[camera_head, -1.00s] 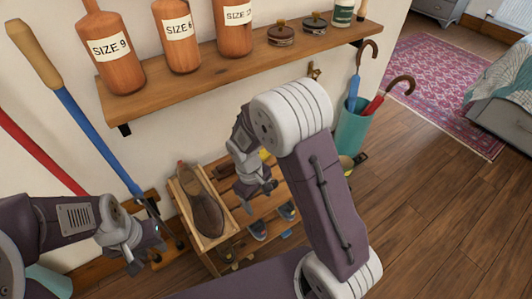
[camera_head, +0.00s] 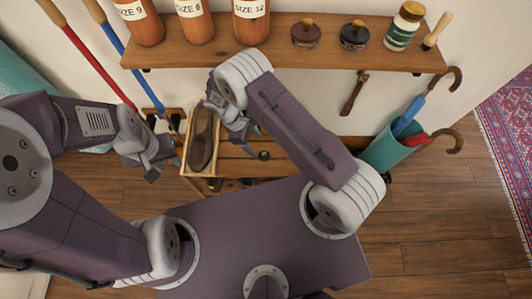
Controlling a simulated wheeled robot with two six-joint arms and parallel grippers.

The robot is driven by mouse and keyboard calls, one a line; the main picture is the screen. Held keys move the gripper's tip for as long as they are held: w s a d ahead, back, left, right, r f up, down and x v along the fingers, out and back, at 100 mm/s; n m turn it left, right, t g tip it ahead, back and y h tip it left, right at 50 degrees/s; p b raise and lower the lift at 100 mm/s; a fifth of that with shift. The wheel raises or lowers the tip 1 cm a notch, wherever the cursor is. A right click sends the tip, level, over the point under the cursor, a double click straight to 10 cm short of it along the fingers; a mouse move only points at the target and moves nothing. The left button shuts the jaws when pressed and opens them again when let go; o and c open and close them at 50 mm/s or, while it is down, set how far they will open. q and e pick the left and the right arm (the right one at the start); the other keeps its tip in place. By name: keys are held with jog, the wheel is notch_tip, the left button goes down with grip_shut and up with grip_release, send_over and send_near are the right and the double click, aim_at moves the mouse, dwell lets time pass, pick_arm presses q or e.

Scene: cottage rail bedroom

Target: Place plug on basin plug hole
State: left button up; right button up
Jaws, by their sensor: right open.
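I can make out neither a plug nor a basin with a plug hole in the head view. My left gripper (camera_head: 155,168) hangs at the left, beside the wooden shoe rack; whether its jaws are apart is too small to tell. My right gripper (camera_head: 248,137) is open over the rack, just right of a brown shoe (camera_head: 202,138). I see nothing held in it. My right arm hides part of the rack.
A wall shelf (camera_head: 280,55) carries large bottles, two dark jars and a small bottle. A teal umbrella stand (camera_head: 385,152) stands right of the wooden rack (camera_head: 190,160). Red (camera_head: 95,50) and blue (camera_head: 132,60) handles lean at left.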

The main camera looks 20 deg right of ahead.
aim_at(264, 154)
jog(key=x, duration=0.3)
jog(key=shift+b, duration=0.3)
jog(key=shift+d+f, duration=0.15)
jog(key=b+x, duration=0.1)
jog(key=x, duration=0.4)
jog(key=shift+s+f, duration=0.15)
grip_shut()
notch_tip(264, 154, up, 5)
jog(key=shift+s+p, duration=0.1)
jog(key=shift+p, duration=0.7)
jog(key=s+a+r+p, duration=0.2)
jog(key=s+r, duration=0.4)
jog(key=s, duration=0.5)
jog(key=shift+s+a, duration=0.15)
jog(key=shift+a, duration=0.2)
